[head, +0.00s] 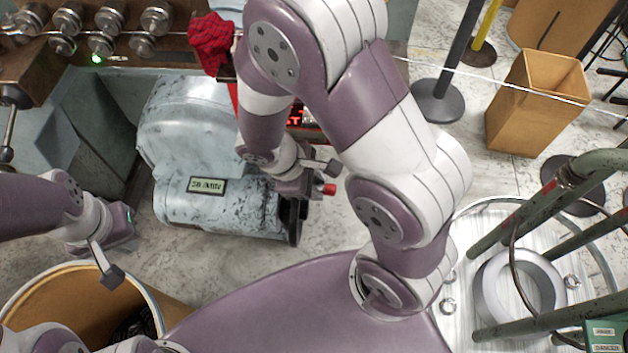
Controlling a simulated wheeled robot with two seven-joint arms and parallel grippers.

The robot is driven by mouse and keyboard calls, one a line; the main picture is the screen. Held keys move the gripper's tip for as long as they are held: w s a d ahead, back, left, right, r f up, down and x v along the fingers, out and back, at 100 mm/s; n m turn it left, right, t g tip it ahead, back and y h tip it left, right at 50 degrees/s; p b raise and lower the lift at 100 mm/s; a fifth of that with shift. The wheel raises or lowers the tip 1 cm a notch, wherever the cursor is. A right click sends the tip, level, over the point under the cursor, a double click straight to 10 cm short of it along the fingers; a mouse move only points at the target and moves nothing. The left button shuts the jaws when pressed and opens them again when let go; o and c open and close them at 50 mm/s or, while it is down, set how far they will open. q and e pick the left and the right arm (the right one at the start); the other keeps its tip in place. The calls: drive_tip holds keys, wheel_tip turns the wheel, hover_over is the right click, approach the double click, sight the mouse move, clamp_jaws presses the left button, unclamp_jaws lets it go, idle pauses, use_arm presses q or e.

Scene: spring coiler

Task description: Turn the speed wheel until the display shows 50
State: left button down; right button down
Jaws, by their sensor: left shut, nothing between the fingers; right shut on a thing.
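The speed wheel (293,222) is a dark disc seen nearly edge-on at the right end of the blue-grey motor housing (215,130). A red knob (329,189) shows at the tip of my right gripper (322,178), which is shut on what looks like the wheel's handle. My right arm hides most of the grip. A small plate (206,185) on the housing reads about 20 or 30 /MIN. A display with red characters (295,117) is mostly hidden behind my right arm, so its value is unreadable. My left gripper (112,277) is shut and empty, above the bin at lower left.
A row of metal rollers (103,43) and a red cloth (211,42) are at upper left. A cardboard box (538,105) and a post base (438,101) stand upper right. A green-legged stand (545,322) is lower right.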

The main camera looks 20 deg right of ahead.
drive_tip(key=s+a+f, duration=0.2)
drive_tip(key=s+a, duration=0.2)
drive_tip(key=s, duration=0.2)
drive_tip(key=shift+s+f, duration=0.15)
drive_tip(key=shift+f, duration=0.05)
idle(0.4)
idle(0.4)
drive_tip(key=c, duration=0.9)
unclamp_jaws()
